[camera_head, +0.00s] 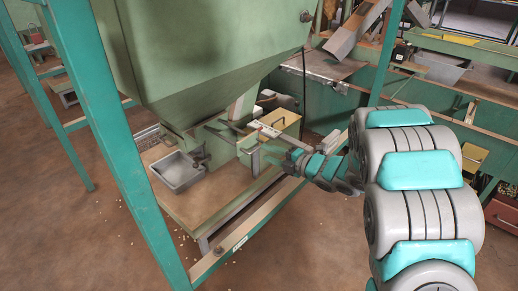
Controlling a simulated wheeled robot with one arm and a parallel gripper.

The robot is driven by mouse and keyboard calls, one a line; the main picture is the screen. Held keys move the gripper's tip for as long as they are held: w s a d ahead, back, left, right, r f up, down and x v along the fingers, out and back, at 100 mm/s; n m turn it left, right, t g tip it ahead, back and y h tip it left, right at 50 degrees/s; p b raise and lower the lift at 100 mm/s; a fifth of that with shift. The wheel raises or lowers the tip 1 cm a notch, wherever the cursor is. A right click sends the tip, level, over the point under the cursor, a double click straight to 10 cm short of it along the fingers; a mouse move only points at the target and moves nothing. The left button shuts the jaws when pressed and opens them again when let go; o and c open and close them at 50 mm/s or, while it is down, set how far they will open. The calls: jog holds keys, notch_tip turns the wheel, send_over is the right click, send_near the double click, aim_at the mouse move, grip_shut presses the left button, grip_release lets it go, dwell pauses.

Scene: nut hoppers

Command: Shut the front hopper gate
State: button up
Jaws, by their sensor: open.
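The front hopper (205,60) is a large green funnel that narrows down to a spout (188,140) at picture centre left. Metal gate parts (228,126) sit beside the spout, with a pale bar (268,131) running out to the right. I cannot tell how far the gate is open. A small grey metal tray (181,172) sits below the spout. My gripper (268,157) reaches in from the right at the end of my grey and teal arm. It is open, close to a green upright piece (254,160); contact cannot be told. Its fingertips are small and partly unclear.
The hopper stands over a low wooden table (205,207). A teal frame post (133,170) rises in front on the left, and a slanted rail (245,228) crosses the table's front. Scattered nuts lie on the brown floor.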

aim_at(256, 150)
jog(key=shift+p+x, duration=0.4)
jog(key=shift+x, duration=2.75)
grip_shut()
